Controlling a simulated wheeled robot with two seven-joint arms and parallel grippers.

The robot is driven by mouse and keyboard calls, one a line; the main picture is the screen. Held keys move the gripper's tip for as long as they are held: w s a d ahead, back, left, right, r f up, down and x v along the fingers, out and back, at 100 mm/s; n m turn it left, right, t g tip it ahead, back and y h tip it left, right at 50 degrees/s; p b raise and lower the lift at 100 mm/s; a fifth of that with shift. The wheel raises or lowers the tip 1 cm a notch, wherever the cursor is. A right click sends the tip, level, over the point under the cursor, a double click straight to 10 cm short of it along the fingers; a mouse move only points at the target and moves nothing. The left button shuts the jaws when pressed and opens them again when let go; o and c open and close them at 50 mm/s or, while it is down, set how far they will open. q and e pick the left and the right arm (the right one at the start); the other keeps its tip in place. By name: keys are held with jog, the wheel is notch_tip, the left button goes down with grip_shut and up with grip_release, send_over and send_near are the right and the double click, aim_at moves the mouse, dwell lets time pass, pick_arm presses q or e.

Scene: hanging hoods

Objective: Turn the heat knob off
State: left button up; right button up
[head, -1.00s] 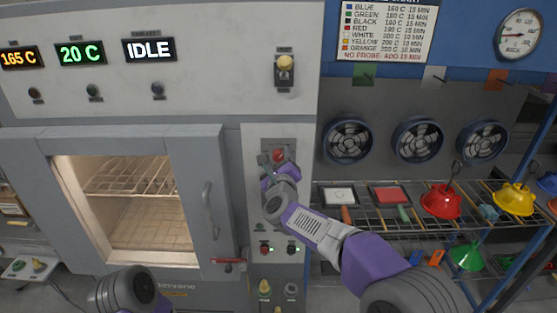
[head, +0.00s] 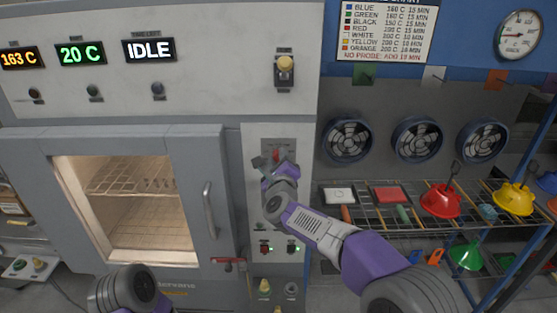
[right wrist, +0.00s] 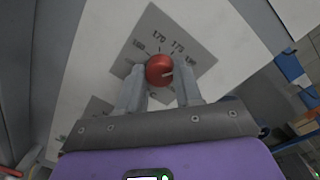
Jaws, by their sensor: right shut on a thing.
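A pale mark on the knob points toward the right of that picture. My right gripper (right wrist: 160,84) is shut on the knob, one finger on each side. In the head view my right gripper (head: 268,163) is at the oven's control column, and the red knob (head: 277,155) is partly hidden behind it. My left gripper is not visible; only part of my left arm shows at the bottom left.
The oven door (head: 180,200) with its handle (head: 208,210) is left of the column. Displays above read 163 C (head: 21,57), 20 C (head: 81,53) and IDLE (head: 149,49). A wire rack (head: 375,222) with coloured hoods stands to the right.

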jog(key=n+p, duration=0.1)
jog(key=n, duration=0.3)
jog(key=shift+r+p, duration=0.1)
jog(key=shift+p, duration=0.25)
jog(key=n+p, duration=0.2)
jog(key=n, duration=0.2)
jog(key=shift+a, duration=0.1)
jog(key=n+p, duration=0.2)
jog(key=n, duration=0.2)
jog(key=shift+g+h, duration=0.3)
jog(key=shift+h, duration=0.1)
jog(key=n+p, duration=0.3)
jog(key=n, duration=0.1)
jog(key=n+p, duration=0.1)
jog(key=n, duration=0.2)
jog(key=shift+n+h+p, duration=0.4)
jog(key=n+p, duration=0.1)
jog(key=n, duration=0.2)
jog(key=shift+f+p, duration=0.2)
jog(key=shift+p, duration=0.15)
jog(key=n+p, duration=0.2)
jog(key=n, duration=0.3)
jog(key=shift+f+n+h, duration=0.15)
jog(key=shift+n+h, duration=0.15)
jog(key=shift+n, duration=0.1)
jog(key=o, duration=1)
